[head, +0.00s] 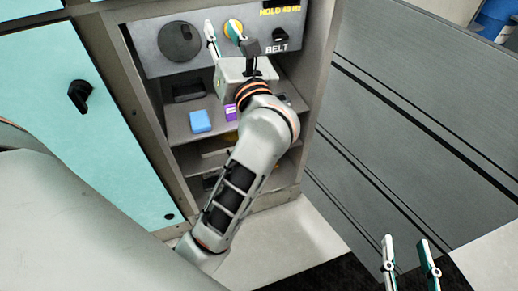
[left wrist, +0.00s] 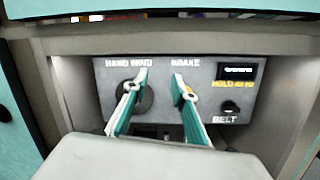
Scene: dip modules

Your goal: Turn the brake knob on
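In the left wrist view the brake knob (left wrist: 188,91) sits below the word BRAKE, mostly hidden behind the right-hand finger. My left gripper (head: 221,27) is open in front of the panel, with one finger over the knob and the other to its left. It also shows open and empty in the left wrist view (left wrist: 160,76). I cannot tell whether a finger touches the knob. My right gripper (head: 407,241) is open and empty at the lower right, far from the panel.
A dark HAND WIND dial (head: 180,41) is left of the knob; a black BELT knob (head: 281,35) is to its right. Shelves below hold a blue box (head: 200,121) and a purple box (head: 231,112). Cabinet side walls flank the panel.

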